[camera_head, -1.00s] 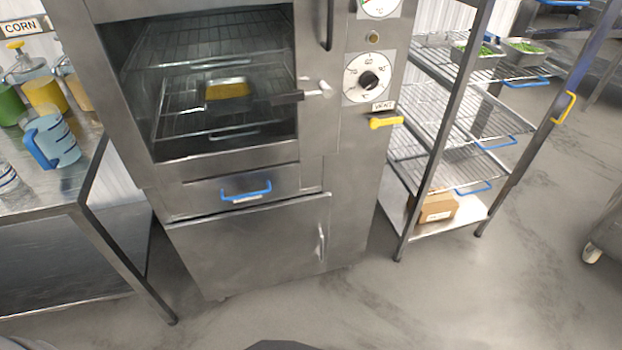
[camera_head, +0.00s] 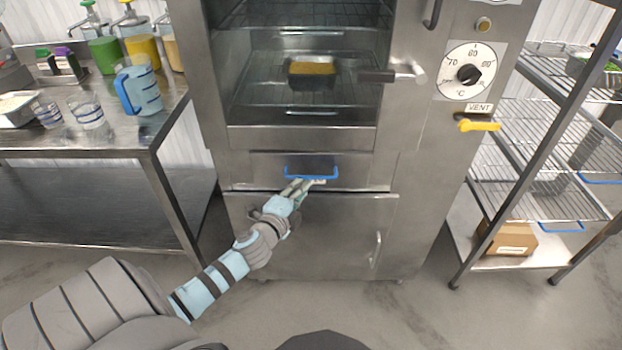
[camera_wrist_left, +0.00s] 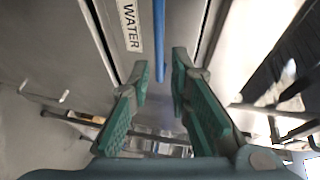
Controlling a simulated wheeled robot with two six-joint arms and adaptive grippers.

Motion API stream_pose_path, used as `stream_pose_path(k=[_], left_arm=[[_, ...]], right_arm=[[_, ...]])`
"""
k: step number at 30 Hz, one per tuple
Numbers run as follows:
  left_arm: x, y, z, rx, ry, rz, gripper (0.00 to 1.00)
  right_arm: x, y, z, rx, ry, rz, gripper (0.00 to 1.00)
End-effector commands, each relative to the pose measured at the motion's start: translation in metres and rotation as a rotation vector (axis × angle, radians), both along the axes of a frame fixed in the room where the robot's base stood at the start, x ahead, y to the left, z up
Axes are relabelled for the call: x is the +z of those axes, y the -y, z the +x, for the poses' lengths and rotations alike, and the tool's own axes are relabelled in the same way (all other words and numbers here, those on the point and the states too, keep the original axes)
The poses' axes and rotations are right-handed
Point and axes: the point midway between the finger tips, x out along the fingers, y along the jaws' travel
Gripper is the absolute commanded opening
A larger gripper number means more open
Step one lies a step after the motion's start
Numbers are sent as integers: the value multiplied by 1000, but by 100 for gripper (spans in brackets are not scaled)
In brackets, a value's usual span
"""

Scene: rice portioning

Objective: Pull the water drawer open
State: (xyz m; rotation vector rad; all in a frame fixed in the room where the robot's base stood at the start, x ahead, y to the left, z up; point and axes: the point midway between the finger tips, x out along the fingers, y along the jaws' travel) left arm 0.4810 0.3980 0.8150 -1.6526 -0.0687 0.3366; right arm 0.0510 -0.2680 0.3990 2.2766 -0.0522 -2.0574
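The water drawer (camera_head: 262,168) is a steel front below the oven chamber, and it looks shut. Its blue bar handle (camera_head: 325,176) is on the middle of the front. In the left wrist view the blue handle (camera_wrist_left: 159,30) runs toward the gap between my fingertips, beside a label reading WATER (camera_wrist_left: 130,24). My left gripper (camera_head: 300,186) reaches up to the handle from below left. In the left wrist view its green-padded fingers (camera_wrist_left: 160,82) are apart, one on each side of the handle's line. I cannot tell whether they touch it. My right gripper is not in view.
A steel table (camera_head: 135,134) with a blue-handled jug (camera_head: 140,90) and pump bottles stands at left. A wire shelf rack (camera_head: 540,150) with a cardboard box (camera_head: 508,238) stands at right. A lower cabinet door (camera_head: 335,225) sits under the drawer. The floor in front looks clear.

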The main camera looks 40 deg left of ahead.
Motion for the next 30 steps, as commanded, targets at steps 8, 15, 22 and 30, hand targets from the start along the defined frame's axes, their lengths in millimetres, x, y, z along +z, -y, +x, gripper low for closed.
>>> stream_pose_path(k=[8,15,22,30], left_arm=[[-12,-16,59,3,-2,-3,18],[-15,-19,74,1,-2,-2,18],[-15,-19,74,1,-1,-3,13],[-15,-19,73,1,-2,-3,0]], right_arm=[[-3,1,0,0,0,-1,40],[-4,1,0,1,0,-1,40],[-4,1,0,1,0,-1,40],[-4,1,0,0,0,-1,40]])
